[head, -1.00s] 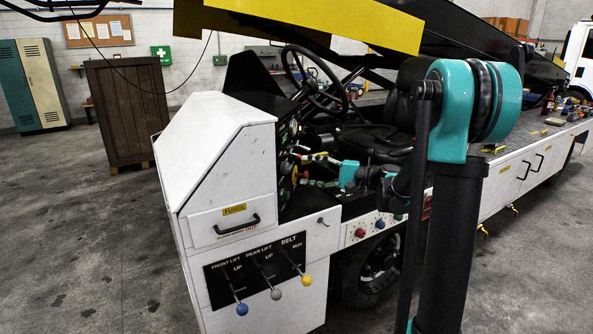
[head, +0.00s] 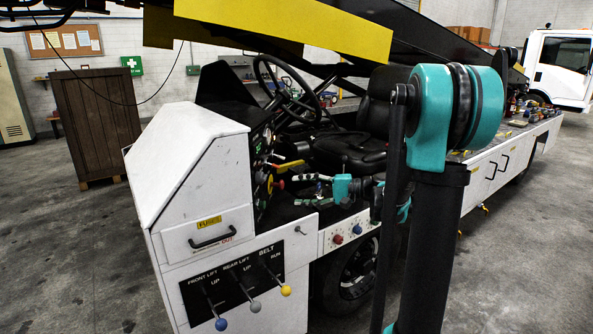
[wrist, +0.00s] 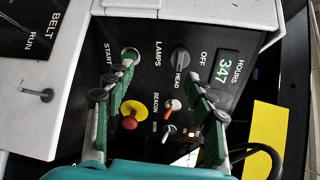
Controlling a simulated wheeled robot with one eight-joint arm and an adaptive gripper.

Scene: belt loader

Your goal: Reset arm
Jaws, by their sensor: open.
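My gripper (head: 297,190) is at the driver's station of the belt loader, pointing left toward the dark dash panel (wrist: 225,95). In the wrist view my gripper (wrist: 159,60) has its two green fingers spread wide, with nothing between the tips. The panel behind it carries a lamps knob (wrist: 180,57), a START button (wrist: 131,55), a red knob on a yellow base (wrist: 130,121) and small toggle switches (wrist: 172,105). The hours display (wrist: 227,67) reads 347. I cannot tell how far the fingertips are from the panel.
The steering wheel (head: 287,90) and black seat (head: 362,152) are close behind my gripper. The white console (head: 190,160) with its levers (head: 243,290) stands at left. A yellow-edged boom (head: 290,35) passes overhead. Open floor (head: 65,250) lies left.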

